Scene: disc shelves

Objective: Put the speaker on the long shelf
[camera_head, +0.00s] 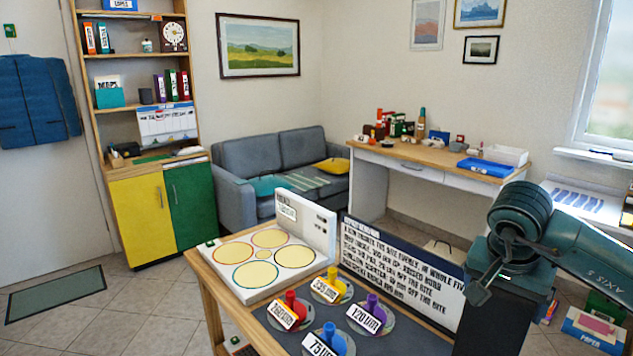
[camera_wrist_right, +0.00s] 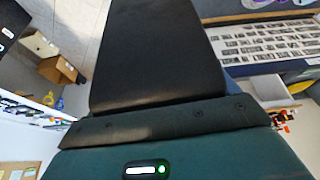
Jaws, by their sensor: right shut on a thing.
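My right gripper (camera_head: 492,266) comes in from the right in the head view, above the right end of the near table. It is shut on a black box-shaped speaker (camera_head: 497,318), which hangs below it and runs to the picture's lower edge. In the right wrist view the speaker (camera_wrist_right: 145,52) is a large dark block reaching up from the gripper; the fingertips are hidden. A tall wooden bookcase (camera_head: 82,110) with several shelves stands at the back left. I cannot tell whether one of these is the long shelf. My left gripper is not in view.
A grey sofa (camera_head: 285,160) and a cluttered desk (camera_head: 440,153) stand behind. Open floor (camera_head: 150,310) lies at left.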

